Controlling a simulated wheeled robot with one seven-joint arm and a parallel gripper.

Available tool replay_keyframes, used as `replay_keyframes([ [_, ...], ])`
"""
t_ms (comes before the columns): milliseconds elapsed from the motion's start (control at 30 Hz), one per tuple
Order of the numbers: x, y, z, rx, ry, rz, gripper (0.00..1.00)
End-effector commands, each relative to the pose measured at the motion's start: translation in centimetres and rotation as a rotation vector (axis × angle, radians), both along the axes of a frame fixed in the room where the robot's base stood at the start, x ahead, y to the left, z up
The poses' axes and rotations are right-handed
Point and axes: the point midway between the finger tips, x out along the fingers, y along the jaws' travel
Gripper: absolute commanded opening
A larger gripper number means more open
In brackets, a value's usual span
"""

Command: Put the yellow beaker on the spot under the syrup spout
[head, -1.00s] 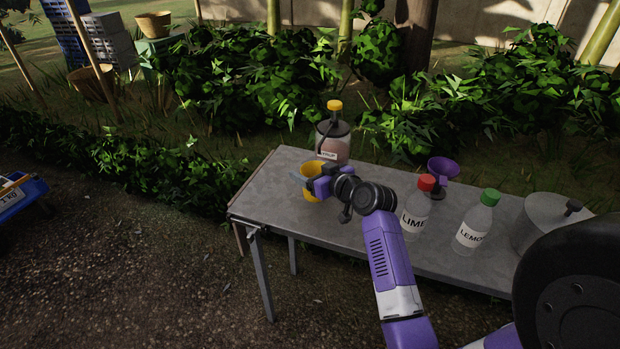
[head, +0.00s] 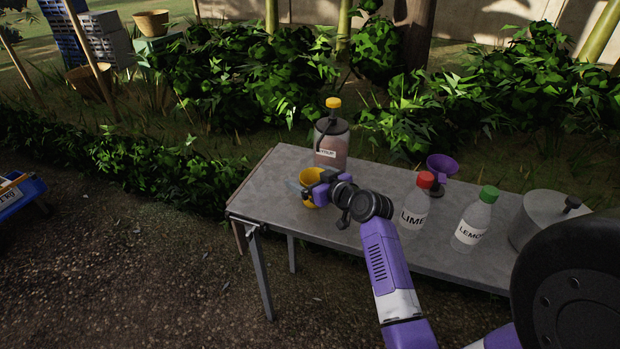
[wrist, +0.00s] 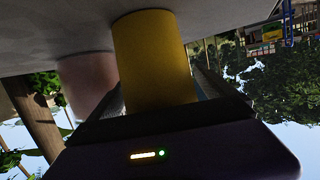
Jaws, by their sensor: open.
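The yellow beaker (head: 308,178) is near the left end of the grey table, in front of the syrup dispenser. In the wrist view the beaker (wrist: 152,58) stands between my gripper's fingers, its foot at the table surface. My gripper (head: 308,189) is around the beaker and open, with its jaws pointing left. The syrup dispenser (head: 331,140) is a clear jar with pink contents, a yellow cap and a dark tube; it also shows as a pinkish shape in the wrist view (wrist: 88,82). The spot under the spout cannot be made out.
On the table (head: 262,193) to the right stand a red-capped LIME bottle (head: 414,212), a purple funnel (head: 440,167), a green-capped LEMON bottle (head: 473,222) and a grey lidded pot (head: 540,213). The table's left end is clear.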

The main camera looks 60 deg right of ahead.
Motion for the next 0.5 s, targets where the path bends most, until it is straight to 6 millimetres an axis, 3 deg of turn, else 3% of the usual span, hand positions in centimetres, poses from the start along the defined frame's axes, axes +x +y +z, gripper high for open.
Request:
replay_keyframes([
  [167,-0.6,0.3,0.4,0.001,0.000,-0.001,0.94],
  [500,-6.2,3.4,2.3,-0.001,0.000,-0.002,0.94],
])
